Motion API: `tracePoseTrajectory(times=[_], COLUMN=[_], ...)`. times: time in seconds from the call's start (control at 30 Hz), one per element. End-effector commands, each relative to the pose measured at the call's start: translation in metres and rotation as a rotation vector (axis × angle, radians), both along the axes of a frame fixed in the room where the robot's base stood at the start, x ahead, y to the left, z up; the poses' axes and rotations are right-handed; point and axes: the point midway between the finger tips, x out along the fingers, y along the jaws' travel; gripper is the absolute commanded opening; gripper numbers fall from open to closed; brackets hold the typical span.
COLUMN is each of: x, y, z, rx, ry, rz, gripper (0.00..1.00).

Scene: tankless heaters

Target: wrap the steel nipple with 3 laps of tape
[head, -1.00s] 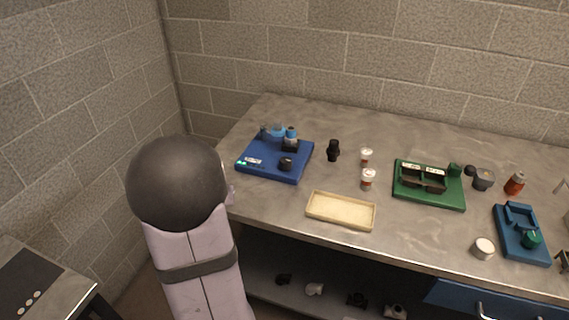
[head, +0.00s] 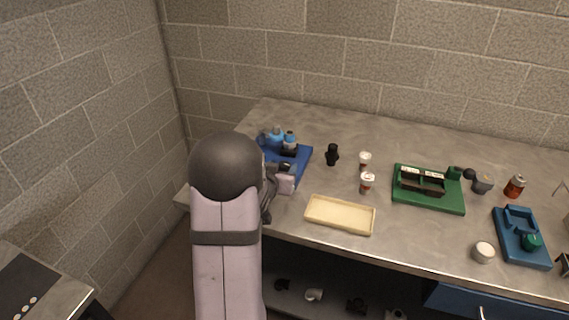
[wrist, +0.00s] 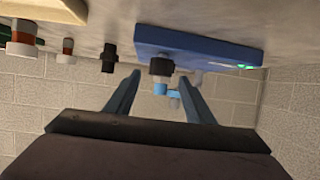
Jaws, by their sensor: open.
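My gripper (head: 284,180) is over the front part of the blue board (head: 302,156) at the left end of the bench. In the wrist view its two blue fingers (wrist: 158,84) are apart with nothing between them. Beyond them is the blue board (wrist: 200,45), bearing a dark cylinder (wrist: 161,67) and a light-blue fitting (wrist: 160,89). In the head view light-blue parts (head: 276,132) stand at the board's back, and my arm hides its front left. I cannot tell which piece is the steel nipple, nor pick out the tape for certain.
A cream tray (head: 340,229) lies right of the gripper. Two white-capped jars (head: 367,182) and a black fitting (head: 332,154) stand behind it. A green fixture (head: 428,207), a teal fixture (head: 520,256) and a white round item (head: 483,252) are farther right. A wall closes the back.

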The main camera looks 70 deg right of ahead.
Motion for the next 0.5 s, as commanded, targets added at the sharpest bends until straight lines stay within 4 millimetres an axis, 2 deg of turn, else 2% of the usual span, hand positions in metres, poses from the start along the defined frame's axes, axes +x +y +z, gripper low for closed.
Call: tracePoseTrajectory(times=[0.3, 0.5], x=[0.003, 0.003], y=[-0.031, -0.040], z=[-0.012, -0.016], rx=[0.001, 0.001], ry=[0.001, 0.000], rz=[0.000, 0.000], gripper=[0.49, 0.49])
